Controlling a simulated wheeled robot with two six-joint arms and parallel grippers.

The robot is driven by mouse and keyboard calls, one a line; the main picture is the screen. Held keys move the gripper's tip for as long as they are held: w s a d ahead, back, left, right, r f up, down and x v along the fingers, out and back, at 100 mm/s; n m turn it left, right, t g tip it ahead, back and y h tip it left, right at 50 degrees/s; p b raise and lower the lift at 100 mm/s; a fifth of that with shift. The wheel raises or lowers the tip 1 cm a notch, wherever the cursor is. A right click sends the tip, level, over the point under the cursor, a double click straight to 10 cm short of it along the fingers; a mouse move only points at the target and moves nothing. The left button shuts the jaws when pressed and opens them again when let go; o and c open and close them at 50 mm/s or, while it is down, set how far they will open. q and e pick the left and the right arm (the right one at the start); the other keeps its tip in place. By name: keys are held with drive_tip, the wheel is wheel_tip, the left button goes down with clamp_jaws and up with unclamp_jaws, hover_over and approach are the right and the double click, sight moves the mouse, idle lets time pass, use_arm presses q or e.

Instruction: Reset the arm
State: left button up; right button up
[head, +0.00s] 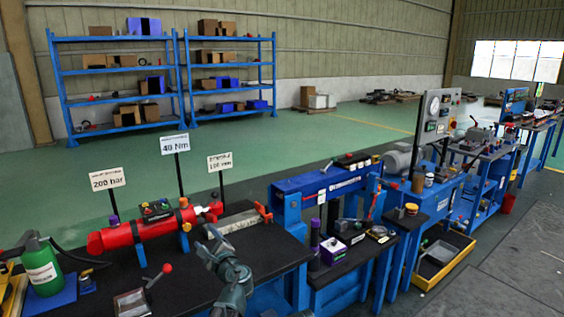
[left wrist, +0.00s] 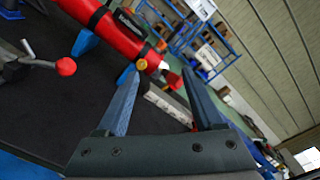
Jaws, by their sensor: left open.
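My left gripper (head: 213,246) is in the lower middle of the head view, raised at the front edge of the black-topped workbench (head: 205,278). In the left wrist view its two fingers (left wrist: 161,78) stand apart, with nothing held between them. Beyond the fingertips are the end of a red hydraulic cylinder (head: 145,231) and a grey metal bar (head: 238,221). The red cylinder also shows in the left wrist view (left wrist: 110,28). My right gripper is not in view.
A green bottle (head: 41,268) and a red-knobbed lever device (head: 135,300) stand on the bench. Signs on posts (head: 175,144) rise behind the cylinder. A blue press frame (head: 320,186) is to the right. Blue shelves (head: 120,72) stand far back, with open green floor before them.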

use_arm(q)
drive_tip(key=s+d+f+n+g+h+b, duration=0.15)
drive_tip(key=s+f+n+g+b, duration=0.3)
drive_tip(key=f, duration=0.45)
drive_tip(key=s+d+f+n+g+h+b, duration=0.1)
drive_tip(key=s+d+f+n+g, duration=0.15)
drive_tip(key=s+f+n, duration=0.5)
drive_tip(key=s+d+f+n+g+h+b, duration=0.2)
drive_tip(key=s+d+f+g+h, duration=0.15)
drive_tip(key=s+d+f, duration=0.4)
drive_tip(key=s+d+f+n+g+h+b, duration=0.25)
drive_tip(key=s+d+f+g, duration=0.2)
drive_tip(key=s+f, duration=0.5)
wheel_tip(320, 180, up, 20)
drive_tip(key=s+p, duration=0.1)
drive_tip(key=p, duration=1.7)
drive_tip(key=shift+s+d+m+p, duration=0.25)
drive_tip(key=shift+s+m+p, duration=0.05)
drive_tip(key=shift+s+m, duration=0.05)
drive_tip(key=shift+h, duration=0.25)
